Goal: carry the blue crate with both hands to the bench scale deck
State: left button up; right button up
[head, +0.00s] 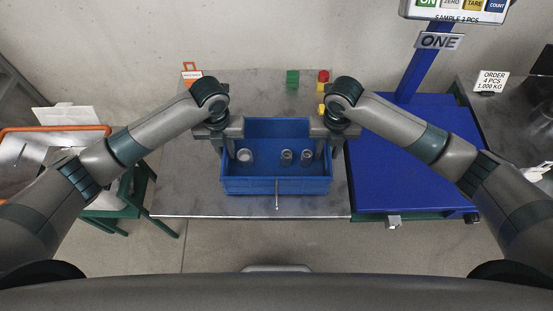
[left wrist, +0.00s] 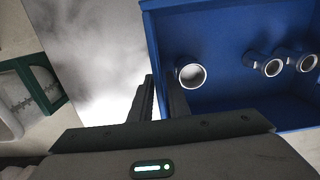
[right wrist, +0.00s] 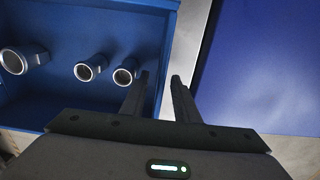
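The blue crate (head: 275,186) stands on the grey table, with several grey ring-ended castings (head: 245,155) inside. My left gripper (head: 229,148) is at its left wall, one finger inside and one outside. The left wrist view shows this gripper (left wrist: 159,78) with a narrow gap, and whether it pinches the wall is unclear. My right gripper (head: 322,148) straddles the right wall. In the right wrist view its fingers (right wrist: 160,77) stand apart, with space beside the wall. The bench scale's blue deck (head: 415,165) is right of the crate and empty.
The scale's post (head: 419,62) rises at the back of the deck. A green block (head: 292,79) and a red-and-yellow stack (head: 323,77) stand behind the crate. An orange-framed sign (head: 191,72) is at back left, and an order card (head: 491,82) at far right.

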pick_arm(q)
jog(key=shift+f, duration=0.6)
pick_arm(e)
jog(key=shift+f, duration=0.6)
pick_arm(q)
jog(key=shift+c, duration=0.3)
pick_arm(e)
jog(key=shift+c, duration=0.3)
pick_arm(q)
grip_shut()
pick_arm(e)
grip_shut()
pick_arm(q)
jog(key=shift+w+r, duration=0.1)
jog(key=shift+r, duration=0.15)
pick_arm(e)
jog(key=shift+w+r, duration=0.1)
jog(key=shift+r, duration=0.15)
